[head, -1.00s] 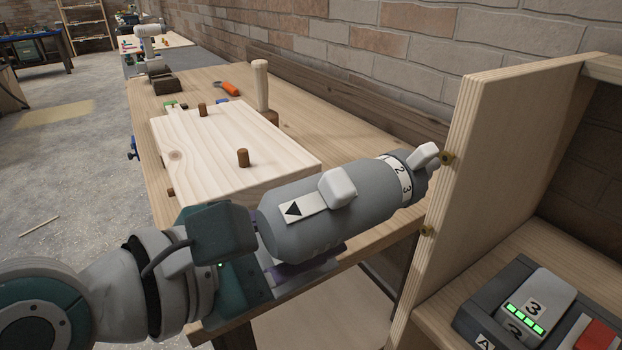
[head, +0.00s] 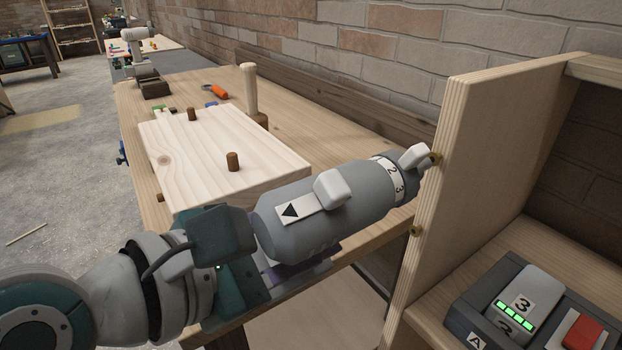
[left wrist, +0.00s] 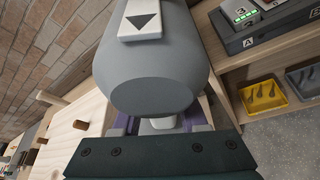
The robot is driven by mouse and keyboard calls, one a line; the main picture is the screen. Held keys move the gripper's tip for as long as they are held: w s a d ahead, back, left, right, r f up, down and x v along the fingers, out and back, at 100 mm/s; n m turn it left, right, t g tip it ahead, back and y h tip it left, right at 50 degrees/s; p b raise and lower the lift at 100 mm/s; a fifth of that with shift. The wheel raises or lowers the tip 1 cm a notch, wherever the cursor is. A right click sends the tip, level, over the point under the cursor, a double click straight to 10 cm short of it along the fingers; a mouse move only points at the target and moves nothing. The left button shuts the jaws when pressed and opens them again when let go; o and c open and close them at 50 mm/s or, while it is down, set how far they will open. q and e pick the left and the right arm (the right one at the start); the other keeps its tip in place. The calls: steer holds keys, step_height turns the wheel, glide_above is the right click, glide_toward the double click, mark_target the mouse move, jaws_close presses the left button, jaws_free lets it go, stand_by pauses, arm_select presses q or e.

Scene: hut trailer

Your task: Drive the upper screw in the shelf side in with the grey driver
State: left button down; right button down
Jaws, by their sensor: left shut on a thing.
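My left gripper (head: 275,262) is shut on the grey driver (head: 325,215), which lies level and points right towards the shelf side (head: 480,160). The driver has a white arrow label, a white block on top and a numbered ring; its body also fills the middle of the left wrist view (left wrist: 155,60). I cannot tell whether the bit sits in the screw. The lower screw (head: 415,231) also protrudes from that edge. My right gripper is not in view.
A charger (head: 530,310) with a battery marked 3 and a red block stands on the shelf. A workbench (head: 300,130) holds a pegged board (head: 200,155), a wooden mallet and an orange-handled tool. The left wrist view shows a yellow bin (left wrist: 265,97) of small parts.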

arm_select(q)
steer(key=shift+w+d+r, duration=0.2)
steer(key=shift+w+d, duration=0.1)
steer(key=shift+d, duration=0.05)
steer(key=shift+w+d+f, duration=0.1)
steer(key=shift+w+d, duration=0.1)
steer(key=shift+d, duration=0.1)
stand_by(0.7)
steer(key=shift+w+d, duration=0.2)
steer(key=shift+d, duration=0.05)
stand_by(0.9)
stand_by(0.5)
